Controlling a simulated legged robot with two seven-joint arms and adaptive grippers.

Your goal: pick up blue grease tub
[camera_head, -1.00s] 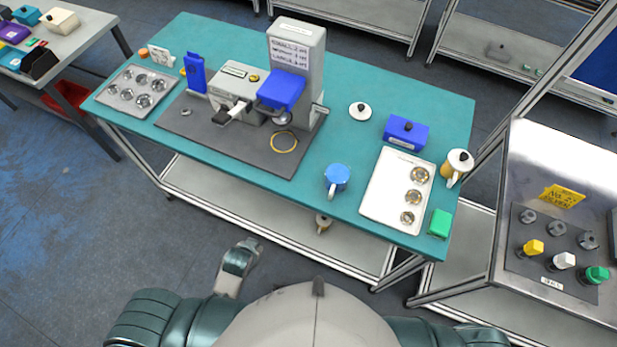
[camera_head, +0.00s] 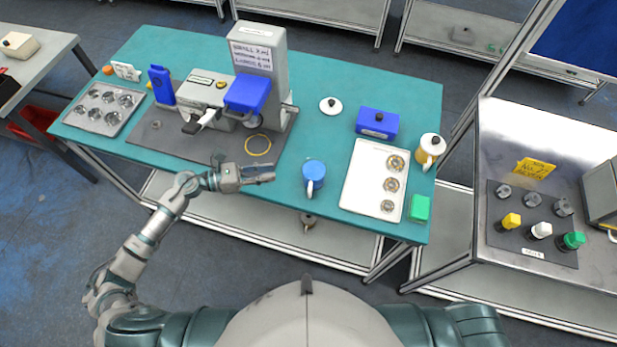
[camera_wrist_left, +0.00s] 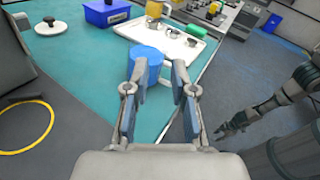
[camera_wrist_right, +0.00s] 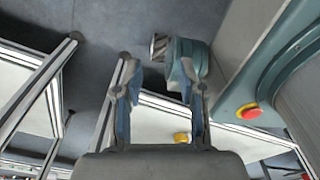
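The blue grease tub (camera_head: 314,172) is a round light-blue tub with a grey handle on its near side. It stands upright near the front edge of the teal table (camera_head: 340,88). My left gripper (camera_head: 270,174) is open and empty, just left of the tub and apart from it. In the left wrist view the tub (camera_wrist_left: 147,58) shows beyond the open fingers (camera_wrist_left: 158,85), slightly left of centre and partly behind the left finger. My right gripper (camera_wrist_right: 163,85) is open and empty in the right wrist view, facing the floor and a lower frame. It is not visible in the head view.
A white tray (camera_head: 360,188) with metal rings stands right of the tub. A blue bin (camera_head: 377,123), a yellow mug (camera_head: 430,150) and a green block (camera_head: 419,208) are near it. A yellow ring (camera_head: 258,145) lies on the dark mat (camera_head: 170,140) behind my left gripper.

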